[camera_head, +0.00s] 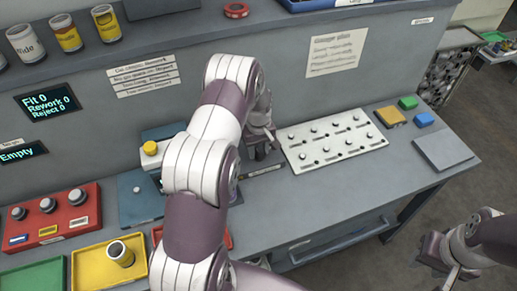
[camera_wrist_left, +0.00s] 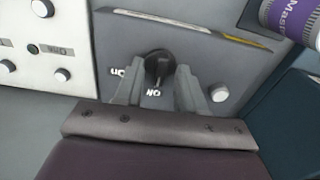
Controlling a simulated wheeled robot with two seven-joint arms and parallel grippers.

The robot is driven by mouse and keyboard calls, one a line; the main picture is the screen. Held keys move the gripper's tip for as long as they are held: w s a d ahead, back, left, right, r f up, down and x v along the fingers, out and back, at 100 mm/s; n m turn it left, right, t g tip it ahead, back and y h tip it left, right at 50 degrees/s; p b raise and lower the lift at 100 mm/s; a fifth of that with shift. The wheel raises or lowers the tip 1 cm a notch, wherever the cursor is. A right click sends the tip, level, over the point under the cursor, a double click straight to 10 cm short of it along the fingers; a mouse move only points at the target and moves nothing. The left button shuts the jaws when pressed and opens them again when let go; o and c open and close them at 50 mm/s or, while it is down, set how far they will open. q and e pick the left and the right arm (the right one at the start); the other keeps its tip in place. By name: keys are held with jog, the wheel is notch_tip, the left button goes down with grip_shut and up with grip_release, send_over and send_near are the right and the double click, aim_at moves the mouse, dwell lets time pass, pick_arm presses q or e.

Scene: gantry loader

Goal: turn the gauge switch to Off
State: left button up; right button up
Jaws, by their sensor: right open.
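In the head view my left gripper (camera_head: 260,146) is at the bench, left of the white gauge plate (camera_head: 331,139), and my arm hides the switch. My right gripper (camera_head: 448,262) is open and empty, away from the bench at the lower right.
A red block with knobs (camera_head: 52,212), a yellow tray (camera_head: 92,268) and a green tray (camera_head: 38,275) stand at the left. A yellow button box (camera_head: 150,152) is behind my left arm. Coloured blocks (camera_head: 408,103) and a grey pad (camera_head: 443,152) lie at the right.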

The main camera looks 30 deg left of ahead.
aim_at(258, 152)
pick_arm(q)
notch_tip(258, 152, up, 13)
jog(key=b, duration=0.2)
jog(key=shift+f+b, duration=0.15)
jog(key=shift+b, duration=0.2)
